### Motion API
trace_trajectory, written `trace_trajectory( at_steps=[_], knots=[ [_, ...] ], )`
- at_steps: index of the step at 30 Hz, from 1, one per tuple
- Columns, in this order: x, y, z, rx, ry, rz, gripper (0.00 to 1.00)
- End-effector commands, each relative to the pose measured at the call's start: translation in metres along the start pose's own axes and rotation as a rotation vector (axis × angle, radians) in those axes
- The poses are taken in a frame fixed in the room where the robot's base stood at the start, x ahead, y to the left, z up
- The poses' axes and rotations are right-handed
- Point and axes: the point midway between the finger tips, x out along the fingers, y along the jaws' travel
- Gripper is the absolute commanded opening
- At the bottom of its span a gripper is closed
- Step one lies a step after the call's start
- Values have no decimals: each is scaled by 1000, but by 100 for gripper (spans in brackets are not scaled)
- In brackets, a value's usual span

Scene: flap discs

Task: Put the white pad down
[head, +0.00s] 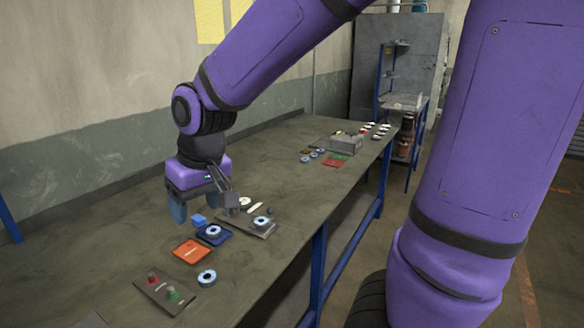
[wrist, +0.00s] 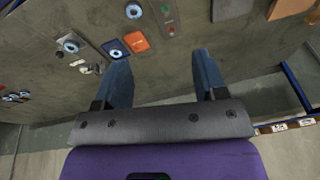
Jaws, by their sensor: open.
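My gripper (head: 189,214) is over the left part of the workbench in the head view. In the wrist view its two blue fingers (wrist: 160,60) are spread apart, with only bare surface between them. A small white piece (head: 255,208) lies on the bench to the right of the gripper, beside a whitish round piece (head: 244,202). Small white pieces also show left of the fingers in the wrist view (wrist: 97,69). I cannot tell for sure which one is the white pad. None is between the fingers.
Near the gripper lie a blue tray (head: 228,237) with a disc, an orange tray (head: 184,251), a loose disc (head: 207,278), a grey plate (head: 252,231) with a disc, and a panel (head: 147,290) with red and green buttons. A grey box (head: 347,144) stands farther along. The bench middle is clear.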

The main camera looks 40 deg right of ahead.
Motion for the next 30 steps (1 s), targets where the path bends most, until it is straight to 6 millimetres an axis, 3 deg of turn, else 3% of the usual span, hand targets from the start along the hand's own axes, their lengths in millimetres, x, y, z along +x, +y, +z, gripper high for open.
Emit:
trace_trajectory(
  at_steps=[1,6,15,21,30],
  knots=[
    [-17,9,8,13,27,3,65],
    [-59,33,38,41,93,25,65],
    [-111,61,100,91,199,93,65],
    [-124,68,124,109,233,127,65],
    [-126,68,129,112,237,133,65]
  ],
)
